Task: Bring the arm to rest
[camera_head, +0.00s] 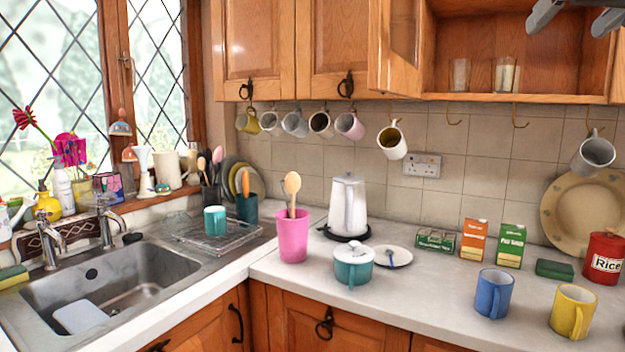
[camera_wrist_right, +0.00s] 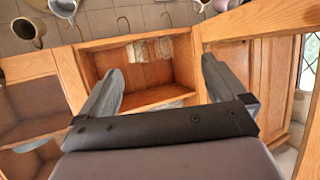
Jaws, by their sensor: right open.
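My right gripper (camera_head: 578,18) shows at the top right edge of the head view, in front of the open wall cupboard (camera_head: 520,97). Only its grey fingers are in the picture there. In the right wrist view the gripper (camera_wrist_right: 160,85) has its two fingers wide apart with nothing between them. The cupboard interior with glasses lies beyond the fingers. My left gripper is in neither view.
The open cupboard door (camera_head: 395,45) juts out left of my right gripper. Mugs hang from hooks below the cupboards, including a white mug (camera_head: 392,140). The worktop (camera_head: 420,290) carries a pink pot (camera_head: 293,240), a kettle (camera_head: 348,205) and a blue mug (camera_head: 494,293).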

